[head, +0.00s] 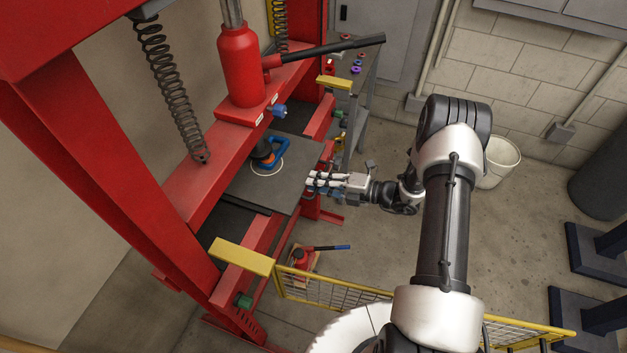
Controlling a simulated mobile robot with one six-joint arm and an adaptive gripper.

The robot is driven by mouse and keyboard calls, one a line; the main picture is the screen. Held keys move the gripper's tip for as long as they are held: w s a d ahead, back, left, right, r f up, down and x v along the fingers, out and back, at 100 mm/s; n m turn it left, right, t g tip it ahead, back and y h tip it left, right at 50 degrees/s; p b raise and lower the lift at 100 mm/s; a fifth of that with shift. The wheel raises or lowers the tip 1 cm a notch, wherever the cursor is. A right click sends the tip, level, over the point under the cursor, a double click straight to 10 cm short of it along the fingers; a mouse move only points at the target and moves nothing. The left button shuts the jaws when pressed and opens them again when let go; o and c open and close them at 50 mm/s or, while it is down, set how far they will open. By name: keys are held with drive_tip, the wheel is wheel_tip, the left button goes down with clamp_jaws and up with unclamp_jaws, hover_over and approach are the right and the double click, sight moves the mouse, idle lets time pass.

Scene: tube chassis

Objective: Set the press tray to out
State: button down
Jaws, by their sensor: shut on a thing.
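The press tray (245,186) is a dark grey flat plate inside the red press frame, below the red beam. A blue part (278,160) and a dark round piece stand on it, next to a pale ring mark. My gripper (312,184) reaches in from the right and is shut at the tray's right edge. The fingers hide exactly what part of the tray they hold. The tray's far left part lies behind the beam.
A red jack (240,65) with a black lever stands above the tray. Yellow blocks (242,257) sit on the press rails. A yellow mesh barrier (335,290) and small red jack (301,258) are in front.

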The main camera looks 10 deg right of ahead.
drive_tip(key=f+v, duration=0.2)
drive_tip(key=v, duration=0.8)
drive_tip(key=f+v, duration=0.2)
drive_tip(key=v, duration=0.8)
drive_tip(key=shift+s+d+f+b, duration=0.3)
drive_tip(key=shift+d+f, duration=0.05)
drive_tip(key=shift+d, duration=0.15)
drive_tip(key=c, duration=1.8)
unclamp_jaws()
drive_tip(key=shift+s+d+r, duration=0.1)
drive_tip(key=shift+d+r, duration=0.05)
drive_tip(key=shift+o, duration=0.4)
drive_tip(key=v, duration=1.2)
